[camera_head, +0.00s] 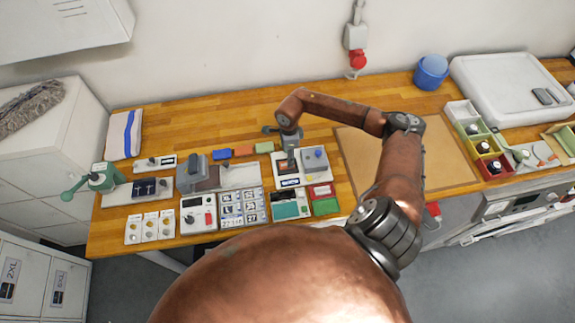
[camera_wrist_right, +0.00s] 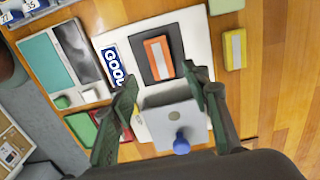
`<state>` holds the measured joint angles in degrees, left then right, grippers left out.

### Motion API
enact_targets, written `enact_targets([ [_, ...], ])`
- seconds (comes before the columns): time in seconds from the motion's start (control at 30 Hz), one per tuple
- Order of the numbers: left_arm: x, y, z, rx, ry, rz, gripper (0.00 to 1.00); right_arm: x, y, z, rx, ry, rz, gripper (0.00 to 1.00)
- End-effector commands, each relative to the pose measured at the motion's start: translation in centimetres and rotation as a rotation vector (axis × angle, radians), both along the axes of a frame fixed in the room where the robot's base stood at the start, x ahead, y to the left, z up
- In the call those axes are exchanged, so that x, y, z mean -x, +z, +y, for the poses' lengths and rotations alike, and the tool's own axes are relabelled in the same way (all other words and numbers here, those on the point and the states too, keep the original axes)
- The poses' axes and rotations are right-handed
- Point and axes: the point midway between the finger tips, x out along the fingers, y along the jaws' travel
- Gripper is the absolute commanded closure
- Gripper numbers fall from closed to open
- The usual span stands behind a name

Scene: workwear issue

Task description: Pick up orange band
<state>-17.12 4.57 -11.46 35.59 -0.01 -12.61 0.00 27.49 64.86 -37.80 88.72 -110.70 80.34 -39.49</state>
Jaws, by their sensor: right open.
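An orange band with a pale stripe (camera_wrist_right: 158,58) lies on a dark pad on a white board (camera_wrist_right: 196,40) in the right wrist view. In the head view my right gripper (camera_head: 288,148) is over that board and partly hides the pad. Another orange piece (camera_head: 243,151) lies in a row at the back, between a blue piece (camera_head: 222,154) and a green one (camera_head: 264,147). My right gripper (camera_wrist_right: 165,88) is open and empty, its fingers on either side of a grey block with a blue knob (camera_wrist_right: 165,115); contact cannot be told. My left gripper is out of view.
A yellow piece with a pale stripe (camera_wrist_right: 235,48) lies just beyond the board. A teal-and-grey case (camera_head: 286,211) and red and green boxes (camera_head: 325,206) stand in front. A brown mat (camera_head: 450,165) to the right is clear but partly under my arm.

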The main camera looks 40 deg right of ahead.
Motion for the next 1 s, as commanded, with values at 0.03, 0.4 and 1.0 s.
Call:
enact_targets([
  [0.03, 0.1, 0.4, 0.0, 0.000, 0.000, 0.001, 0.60, 0.0, -0.3, 0.0, -0.001, -0.001, 0.002, 0.56],
  [0.4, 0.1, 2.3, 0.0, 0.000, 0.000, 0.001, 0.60, -0.2, -5.0, 0.1, -0.001, 0.000, 0.002, 0.56],
  [1.0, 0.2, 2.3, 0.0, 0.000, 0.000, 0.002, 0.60, -0.2, -5.2, 0.1, 0.001, 0.001, 0.000, 0.81],
])
